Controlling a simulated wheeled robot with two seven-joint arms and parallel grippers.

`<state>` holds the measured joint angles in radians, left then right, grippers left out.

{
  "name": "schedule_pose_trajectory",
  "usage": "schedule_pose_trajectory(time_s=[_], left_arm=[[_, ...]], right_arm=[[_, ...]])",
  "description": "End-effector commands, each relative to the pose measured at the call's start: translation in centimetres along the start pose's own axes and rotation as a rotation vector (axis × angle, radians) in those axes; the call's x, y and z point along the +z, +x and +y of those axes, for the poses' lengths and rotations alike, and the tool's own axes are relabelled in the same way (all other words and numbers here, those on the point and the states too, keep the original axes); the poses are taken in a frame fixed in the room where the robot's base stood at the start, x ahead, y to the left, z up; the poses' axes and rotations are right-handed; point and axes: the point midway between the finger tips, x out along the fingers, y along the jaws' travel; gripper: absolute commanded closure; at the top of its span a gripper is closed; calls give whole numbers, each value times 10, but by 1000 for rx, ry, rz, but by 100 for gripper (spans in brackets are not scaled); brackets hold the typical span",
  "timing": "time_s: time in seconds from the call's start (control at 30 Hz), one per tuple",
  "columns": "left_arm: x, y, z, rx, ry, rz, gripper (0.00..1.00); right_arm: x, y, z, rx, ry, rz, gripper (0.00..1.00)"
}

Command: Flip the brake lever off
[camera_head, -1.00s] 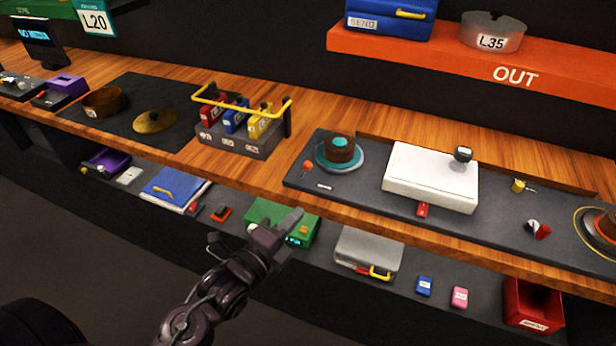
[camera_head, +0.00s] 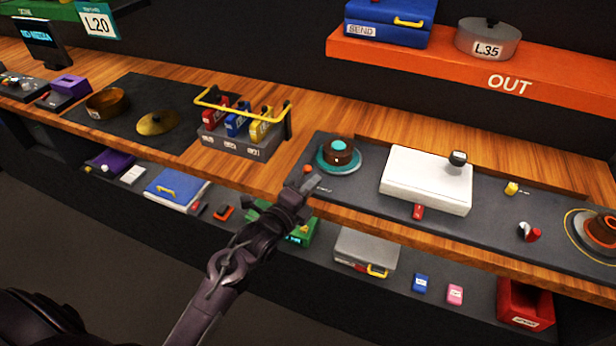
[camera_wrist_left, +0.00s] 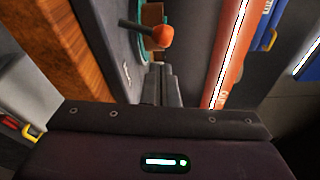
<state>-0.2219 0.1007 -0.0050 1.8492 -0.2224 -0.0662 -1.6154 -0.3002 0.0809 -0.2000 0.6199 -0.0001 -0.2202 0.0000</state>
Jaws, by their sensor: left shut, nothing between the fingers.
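A small lever with an orange knob (camera_head: 308,168) stands at the left end of the grey trackball panel (camera_head: 365,207). Its label is too small to read, so I cannot confirm it is the brake lever. The orange knob (camera_wrist_left: 162,37) and its dark stem show large in the left wrist view, just beyond my fingertips. My left gripper (camera_head: 303,185) is shut and empty at the panel's front left edge, close to the lever. In the left wrist view, the shut fingers (camera_wrist_left: 160,85) point toward the lever. My right gripper is not in view.
A white box (camera_head: 428,180) with a dark-knobbed lever is to the right. A rack of red, blue and yellow handles (camera_head: 238,135) stands left. A lower shelf with a grey case (camera_head: 366,248) runs below.

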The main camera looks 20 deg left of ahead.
Motion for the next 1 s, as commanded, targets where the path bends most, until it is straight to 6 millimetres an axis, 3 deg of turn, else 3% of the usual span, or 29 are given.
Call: schedule_pose_trajectory(time_s=[0.2,1.0], left_arm=[[12,2,0,-1,0,-1,100],[15,2,-2,-17,-75,-1,100]], right_arm=[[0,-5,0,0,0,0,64],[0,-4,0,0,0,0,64]])
